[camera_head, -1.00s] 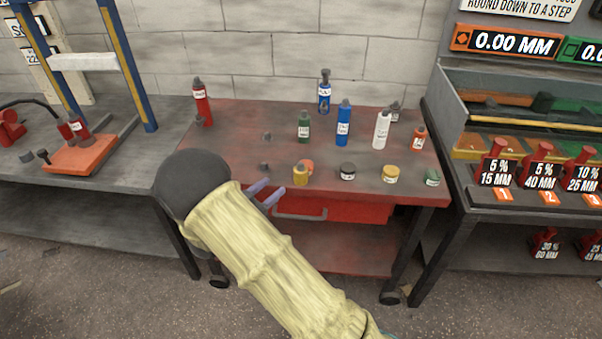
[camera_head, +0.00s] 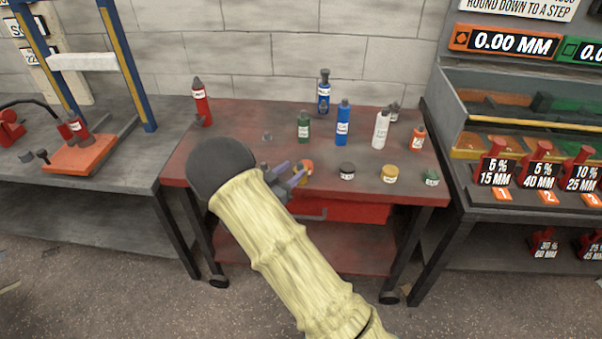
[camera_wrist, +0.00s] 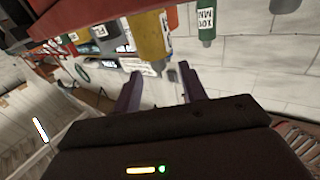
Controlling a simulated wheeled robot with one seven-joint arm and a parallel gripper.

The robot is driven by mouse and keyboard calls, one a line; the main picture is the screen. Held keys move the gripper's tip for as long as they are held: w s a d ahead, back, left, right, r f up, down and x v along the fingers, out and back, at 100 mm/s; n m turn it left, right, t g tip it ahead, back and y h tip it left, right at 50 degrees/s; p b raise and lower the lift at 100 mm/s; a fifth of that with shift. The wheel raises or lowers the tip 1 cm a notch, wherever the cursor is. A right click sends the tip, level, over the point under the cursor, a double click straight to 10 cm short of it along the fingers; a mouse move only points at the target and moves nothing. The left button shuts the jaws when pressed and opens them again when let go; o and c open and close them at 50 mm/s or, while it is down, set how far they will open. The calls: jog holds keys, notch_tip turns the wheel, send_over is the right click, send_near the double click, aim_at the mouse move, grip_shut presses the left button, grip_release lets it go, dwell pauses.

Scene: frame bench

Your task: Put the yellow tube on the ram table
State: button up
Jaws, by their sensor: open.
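The fingers also show in the wrist view (camera_wrist: 160,72).
The red cart (camera_head: 235,120) carries a red bottle (camera_head: 201,104), a green bottle (camera_head: 303,126), blue bottles (camera_head: 343,125) and a white bottle (camera_head: 381,130). A black pot (camera_head: 347,171) and a yellow pot (camera_head: 389,174) stand right of my gripper. An orange pot (camera_head: 305,166) is just behind it.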

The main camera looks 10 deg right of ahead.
aim_at(298, 167)
jog(key=shift+f+x, duration=0.2)
jog(key=shift+x, duration=1.9)
jog(key=shift+d, duration=0.1)
grip_shut()
